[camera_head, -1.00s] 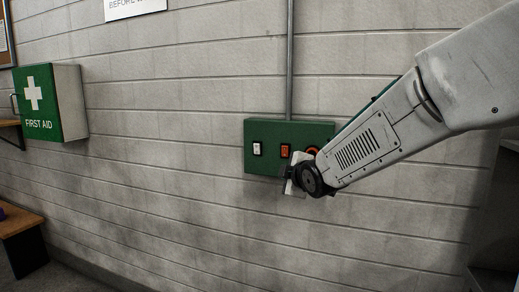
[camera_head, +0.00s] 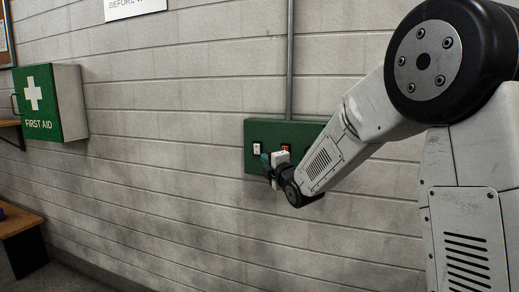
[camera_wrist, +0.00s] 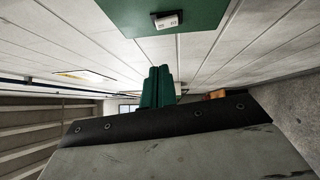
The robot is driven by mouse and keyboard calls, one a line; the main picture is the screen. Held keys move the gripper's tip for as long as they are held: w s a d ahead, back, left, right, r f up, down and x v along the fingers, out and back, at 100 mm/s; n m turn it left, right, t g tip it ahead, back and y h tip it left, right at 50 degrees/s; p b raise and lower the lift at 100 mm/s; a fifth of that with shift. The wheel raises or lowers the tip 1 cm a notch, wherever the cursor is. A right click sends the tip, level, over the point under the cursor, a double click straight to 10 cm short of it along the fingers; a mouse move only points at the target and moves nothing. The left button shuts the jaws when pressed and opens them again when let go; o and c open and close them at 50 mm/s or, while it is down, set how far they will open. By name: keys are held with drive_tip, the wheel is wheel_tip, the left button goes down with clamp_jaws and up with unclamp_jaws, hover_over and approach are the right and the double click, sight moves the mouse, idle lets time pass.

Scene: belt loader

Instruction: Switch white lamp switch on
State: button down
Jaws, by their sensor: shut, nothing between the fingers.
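The white lamp switch (camera_head: 257,148) sits at the left of a green control panel (camera_head: 251,165) on the block wall. In the wrist view the white switch (camera_wrist: 167,20) shows near the top on the green panel (camera_wrist: 205,14). My gripper (camera_head: 265,158) is close to the panel, just right of and slightly below the white switch in the head view. Its green fingers (camera_wrist: 158,84) are together and empty, and a gap shows between them and the switch in the wrist view. A red-orange switch (camera_head: 285,148) is partly hidden behind my gripper.
A grey conduit (camera_head: 290,60) runs up the wall from the panel. A green first aid cabinet (camera_head: 40,100) hangs at the left, above a wooden bench (camera_head: 20,226). The wall between cabinet and panel is bare.

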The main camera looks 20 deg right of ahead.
approach(256, 144)
drive_tip(key=w+a, duration=0.2)
drive_tip(key=a, duration=0.1)
drive_tip(key=w, duration=0.1)
drive_tip(key=w+d, duration=0.1)
drive_tip(key=w, duration=0.1)
drive_tip(key=shift+w+d+r, duration=0.1)
drive_tip(key=shift+d+r, duration=0.1)
drive_tip(key=shift+r, duration=0.05)
drive_tip(key=shift+w+d+r, duration=0.1)
drive_tip(key=shift+w+d, duration=0.15)
drive_tip(key=shift+w, duration=0.1)
